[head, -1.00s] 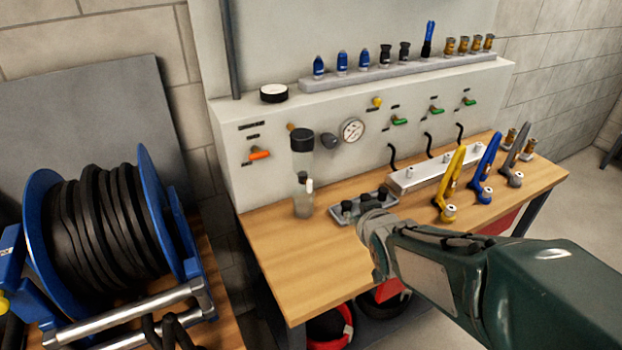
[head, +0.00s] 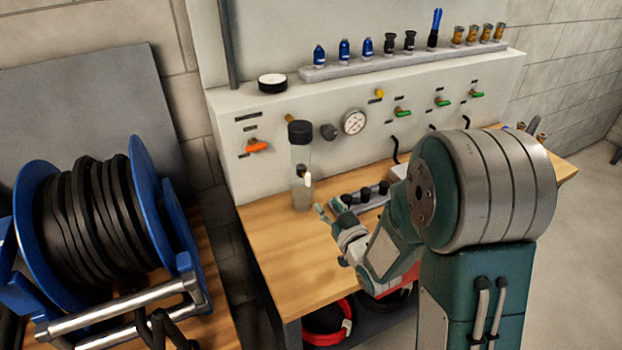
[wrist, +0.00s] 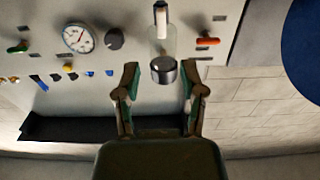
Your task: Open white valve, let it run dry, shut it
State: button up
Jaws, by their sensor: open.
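A clear upright bowl (head: 301,160) with a black cap stands against the panel, with cloudy liquid in its lower part. A small white valve (head: 308,180) sits low on its front. In the wrist view, the picture is turned over: the clear bowl (wrist: 162,42) and white valve (wrist: 160,14) are beyond the fingers, with the cap nearest them. My gripper (head: 329,211) is open and empty, just right of and in front of the bowl's lower end, apart from it. Its two spread fingers (wrist: 159,80) frame the cap in the wrist view.
An orange lever (head: 257,147) is left of the bowl; a black knob (head: 329,132) and gauge (head: 354,123) are right. A grey rack (head: 366,197) with black fittings lies near my gripper. A hose reel (head: 100,225) stands left. The bench's front left is clear.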

aim_at(309, 180)
jog(key=x, duration=1)
jog(key=shift+w+a, duration=0.25)
jog(key=shift+c, duration=0.3)
grip_shut()
